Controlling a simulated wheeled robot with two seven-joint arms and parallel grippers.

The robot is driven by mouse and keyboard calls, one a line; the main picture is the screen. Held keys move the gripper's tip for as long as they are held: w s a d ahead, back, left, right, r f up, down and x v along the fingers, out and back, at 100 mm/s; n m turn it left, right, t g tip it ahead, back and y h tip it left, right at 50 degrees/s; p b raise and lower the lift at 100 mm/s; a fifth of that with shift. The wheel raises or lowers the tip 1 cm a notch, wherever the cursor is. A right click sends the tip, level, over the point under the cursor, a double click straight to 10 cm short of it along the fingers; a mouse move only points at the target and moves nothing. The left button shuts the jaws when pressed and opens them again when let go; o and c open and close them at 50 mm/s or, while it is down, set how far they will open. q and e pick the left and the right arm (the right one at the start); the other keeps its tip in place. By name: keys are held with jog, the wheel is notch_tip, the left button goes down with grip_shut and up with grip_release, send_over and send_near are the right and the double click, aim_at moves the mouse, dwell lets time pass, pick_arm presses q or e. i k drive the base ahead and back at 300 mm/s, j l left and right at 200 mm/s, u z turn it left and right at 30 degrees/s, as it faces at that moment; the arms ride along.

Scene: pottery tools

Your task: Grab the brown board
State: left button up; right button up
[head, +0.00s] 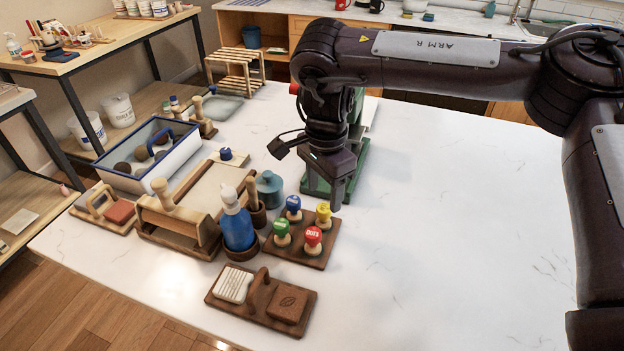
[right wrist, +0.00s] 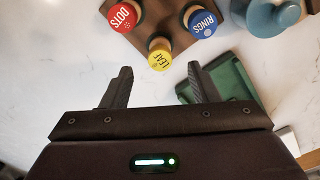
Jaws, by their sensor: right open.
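A brown board (head: 294,257) on the white table holds several round stamps with green, blue, yellow and red tops. Part of this board (right wrist: 155,22) shows in the right wrist view, under the red, yellow and blue stamps. Another brown board (head: 250,313) lies nearer the front, with an arched handle, a white ribbed block and a leaf-marked block. My right gripper (head: 334,196) points down near the far right corner of the stamp board. It is open and empty, with its fingers (right wrist: 159,80) apart in the right wrist view. My left gripper is not in view.
A green stand (head: 355,165) is close behind my right gripper. A blue bottle (head: 238,230), a blue-grey jar (head: 270,190) and a wooden frame (head: 178,240) crowd the left of the stamp board. The table to the right is clear.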

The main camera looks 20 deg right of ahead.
aim_at(263, 287)
jog(key=k, duration=1.5)
